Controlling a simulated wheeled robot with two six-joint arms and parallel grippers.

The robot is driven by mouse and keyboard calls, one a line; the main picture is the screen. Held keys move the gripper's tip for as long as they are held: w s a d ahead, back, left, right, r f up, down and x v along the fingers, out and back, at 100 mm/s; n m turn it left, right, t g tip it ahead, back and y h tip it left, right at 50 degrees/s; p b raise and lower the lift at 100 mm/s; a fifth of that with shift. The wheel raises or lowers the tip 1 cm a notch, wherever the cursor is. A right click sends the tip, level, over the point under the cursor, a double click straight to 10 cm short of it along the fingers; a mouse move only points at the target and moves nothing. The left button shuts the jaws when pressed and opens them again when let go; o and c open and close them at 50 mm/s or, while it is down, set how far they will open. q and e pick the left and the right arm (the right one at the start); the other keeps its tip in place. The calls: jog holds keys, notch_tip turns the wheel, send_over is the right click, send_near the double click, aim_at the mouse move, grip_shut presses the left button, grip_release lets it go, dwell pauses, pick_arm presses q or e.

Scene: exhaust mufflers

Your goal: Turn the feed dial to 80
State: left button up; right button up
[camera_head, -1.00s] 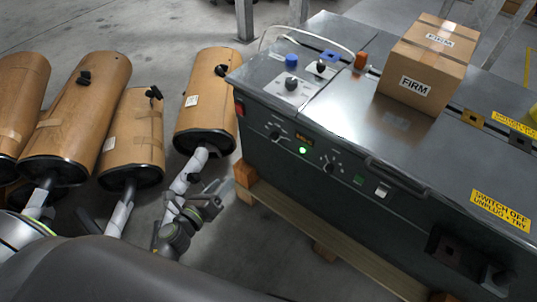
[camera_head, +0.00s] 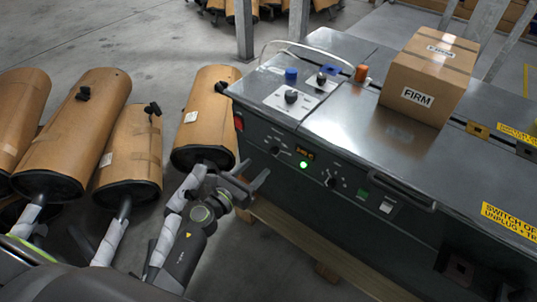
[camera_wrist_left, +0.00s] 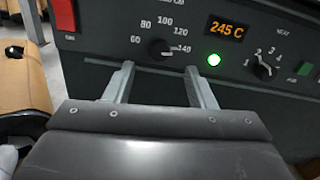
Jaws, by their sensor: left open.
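The dial marked 60 to 140 (camera_wrist_left: 160,48) is a black knob on the dark front panel in the left wrist view. Its light pointer mark appears to face 140; the label above it is cut off. The same dial shows at the panel's left in the head view (camera_head: 275,150). My left gripper (camera_head: 254,174) is open and empty, apart from the panel and just in front of and below this dial. In the left wrist view its two fingers (camera_wrist_left: 160,72) are spread below and to both sides of the knob. My right gripper is not in view.
A HEAT dial (camera_wrist_left: 265,68), a lit green lamp (camera_wrist_left: 214,60) and a 245 C display (camera_wrist_left: 227,29) sit to the right. A red switch (camera_wrist_left: 64,15) is at left. A FIRM box (camera_head: 428,78) stands on the machine.

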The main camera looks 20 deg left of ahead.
aim_at(271, 153)
pick_arm(q)
jog(key=x, duration=0.6)
jog(key=shift+w+d, duration=0.15)
jog(key=shift+w, duration=0.4)
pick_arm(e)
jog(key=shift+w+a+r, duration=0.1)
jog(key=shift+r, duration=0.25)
pick_arm(q)
jog(key=shift+c, duration=0.4)
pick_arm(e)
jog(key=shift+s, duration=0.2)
pick_arm(q)
jog(key=c, duration=0.9)
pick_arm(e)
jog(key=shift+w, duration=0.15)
